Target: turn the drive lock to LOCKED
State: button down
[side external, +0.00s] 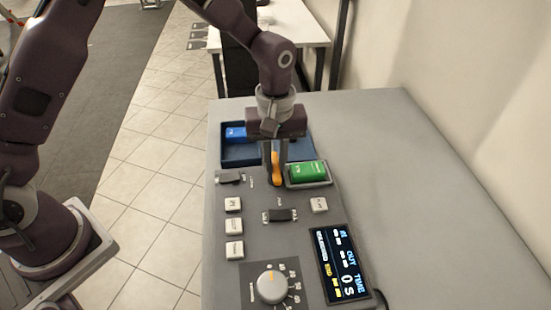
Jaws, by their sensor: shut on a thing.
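The drive lock seems to be the orange handle (277,168) on the grey control panel (375,185), between the black slider at left and the green block. My gripper (275,178) points straight down over it, with its fingers shut on the orange handle. The fingers hide part of the handle and its base. The lock's markings are too small to read, so I cannot tell which position it points to.
A green block (307,171) sits in a tray right beside my gripper. A blue block (236,134) lies in a blue tray (240,155) behind. Black sliders (281,215), white buttons (233,204), a dial (271,286) and a display (340,265) stand nearer. The panel's right side is clear.

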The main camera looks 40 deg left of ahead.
jog(key=m, duration=0.8)
jog(key=shift+m, duration=0.4)
jog(key=m, duration=0.4)
jog(key=shift+m, duration=0.3)
jog(key=m, duration=0.4)
jog(key=shift+m, duration=0.3)
jog(key=c, duration=1.4)
grip_release()
jog(key=shift+o, duration=0.2)
jog(key=shift+r, duration=0.1)
